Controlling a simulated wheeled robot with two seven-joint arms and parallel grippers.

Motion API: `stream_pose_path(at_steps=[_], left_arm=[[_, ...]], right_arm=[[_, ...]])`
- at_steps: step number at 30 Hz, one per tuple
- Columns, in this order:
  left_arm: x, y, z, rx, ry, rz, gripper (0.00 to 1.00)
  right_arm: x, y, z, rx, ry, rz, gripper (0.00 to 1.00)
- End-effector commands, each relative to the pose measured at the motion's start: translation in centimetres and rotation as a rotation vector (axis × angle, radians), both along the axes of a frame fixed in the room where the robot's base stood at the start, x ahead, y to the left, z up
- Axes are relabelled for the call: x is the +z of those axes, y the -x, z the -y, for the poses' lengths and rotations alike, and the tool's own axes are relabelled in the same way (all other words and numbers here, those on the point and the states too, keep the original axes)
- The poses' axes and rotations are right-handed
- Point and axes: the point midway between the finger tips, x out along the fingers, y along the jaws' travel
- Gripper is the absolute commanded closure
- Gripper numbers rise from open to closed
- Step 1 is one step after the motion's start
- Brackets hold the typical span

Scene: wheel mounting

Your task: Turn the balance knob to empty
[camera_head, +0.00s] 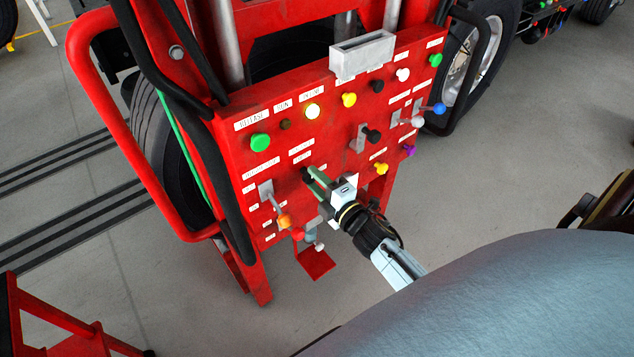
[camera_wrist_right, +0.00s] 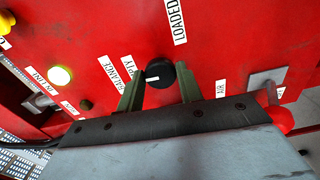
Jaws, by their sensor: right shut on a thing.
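The black balance knob (camera_wrist_right: 160,75) sits on the red panel (camera_wrist_right: 120,30) between the two green fingers of my right gripper (camera_wrist_right: 160,88), which is shut on it. A short white mark on the knob points left in the right wrist view, roughly towards the EMPTY label (camera_wrist_right: 128,68). The BALANCE label (camera_wrist_right: 112,74) is beside that, and the LOADED label (camera_wrist_right: 179,20) is above the knob. In the head view my right gripper (camera_head: 312,175) reaches the middle of the panel, and the knob (camera_head: 304,174) is mostly hidden by the fingers. My left gripper is not in view.
Around the knob are a green button (camera_head: 260,142), a lit button (camera_head: 312,111), a yellow button (camera_head: 348,99) and a black-tipped lever (camera_head: 372,136). An orange-tipped lever (camera_head: 284,221) is close to the lower left of my gripper. A red tube frame (camera_head: 90,90) edges the panel.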

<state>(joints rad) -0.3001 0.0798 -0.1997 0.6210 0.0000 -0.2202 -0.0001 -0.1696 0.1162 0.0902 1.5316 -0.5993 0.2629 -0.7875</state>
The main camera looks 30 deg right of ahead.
Motion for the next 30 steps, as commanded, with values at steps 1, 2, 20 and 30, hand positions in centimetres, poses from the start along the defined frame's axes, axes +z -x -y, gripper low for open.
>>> stream_pose_path(at_steps=[1, 2, 20, 30], left_arm=[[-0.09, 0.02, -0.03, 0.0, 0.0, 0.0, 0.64], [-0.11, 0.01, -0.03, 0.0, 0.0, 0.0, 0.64], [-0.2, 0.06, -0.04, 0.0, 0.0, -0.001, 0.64], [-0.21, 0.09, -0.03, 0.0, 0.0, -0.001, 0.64]], right_arm=[[-0.05, 0.02, -0.03, 0.0, 0.019, 0.001, 0.87], [-0.05, 0.02, -0.03, 0.0, 0.029, 0.002, 0.87], [-0.03, 0.02, -0.03, 0.0, 0.087, 0.006, 0.87], [-0.02, 0.02, -0.01, 0.0, 0.085, 0.006, 0.43]])
